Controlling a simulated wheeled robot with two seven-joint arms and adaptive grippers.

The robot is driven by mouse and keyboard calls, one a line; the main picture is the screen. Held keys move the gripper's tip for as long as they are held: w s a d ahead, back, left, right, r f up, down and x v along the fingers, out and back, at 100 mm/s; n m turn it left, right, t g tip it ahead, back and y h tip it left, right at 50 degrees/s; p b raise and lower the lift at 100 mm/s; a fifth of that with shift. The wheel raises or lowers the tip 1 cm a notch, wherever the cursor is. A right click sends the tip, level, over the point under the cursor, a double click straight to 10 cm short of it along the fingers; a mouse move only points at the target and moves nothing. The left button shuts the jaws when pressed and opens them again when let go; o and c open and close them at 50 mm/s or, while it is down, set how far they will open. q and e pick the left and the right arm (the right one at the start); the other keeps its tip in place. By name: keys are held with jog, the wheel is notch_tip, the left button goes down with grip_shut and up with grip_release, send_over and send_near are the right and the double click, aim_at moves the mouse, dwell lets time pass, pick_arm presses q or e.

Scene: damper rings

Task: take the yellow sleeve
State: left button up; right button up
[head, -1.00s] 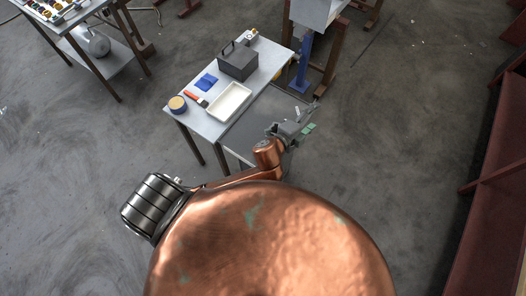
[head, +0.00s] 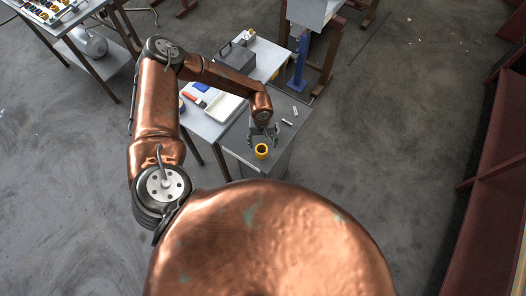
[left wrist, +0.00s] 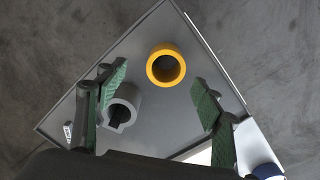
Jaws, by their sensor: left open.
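The yellow sleeve (head: 261,155) is a short, thick ring standing with its hole up on the grey worktop, near its front edge. In the left wrist view the yellow sleeve (left wrist: 166,48) lies slightly beyond the space between the fingers, apart from both. My left gripper (head: 263,134) is open and empty, pointing down just behind the sleeve. Its green-padded fingers (left wrist: 160,95) are spread wide. A grey slotted sleeve (left wrist: 122,94) stands beside the left finger in the wrist view. My right gripper is not in view.
Two small grey pieces lie right of the gripper on the worktop (head: 240,142). The adjoining light table bears a white tray (head: 240,101) and a dark box (head: 237,60). A blue post (head: 301,62) stands behind. Open floor lies to the right.

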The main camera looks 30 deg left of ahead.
aim_at(262, 150)
pick_arm(q)
jog(key=shift+w+a+f, duration=0.1)
jog(key=shift+a+f, duration=0.55)
jog(key=shift+f, duration=0.35)
jog(key=f, duration=0.1)
jog(key=f+p, duration=0.1)
jog(key=f, duration=0.1)
jog(key=f+p, duration=0.1)
jog(key=f, duration=0.1)
jog(key=shift+s+d, duration=0.4)
jog(key=shift+f, duration=0.35)
jog(key=shift+c, duration=0.3)
jog(key=c, duration=1.2)
jog(key=shift+o, duration=0.2)
jog(key=shift+r, duration=0.15)
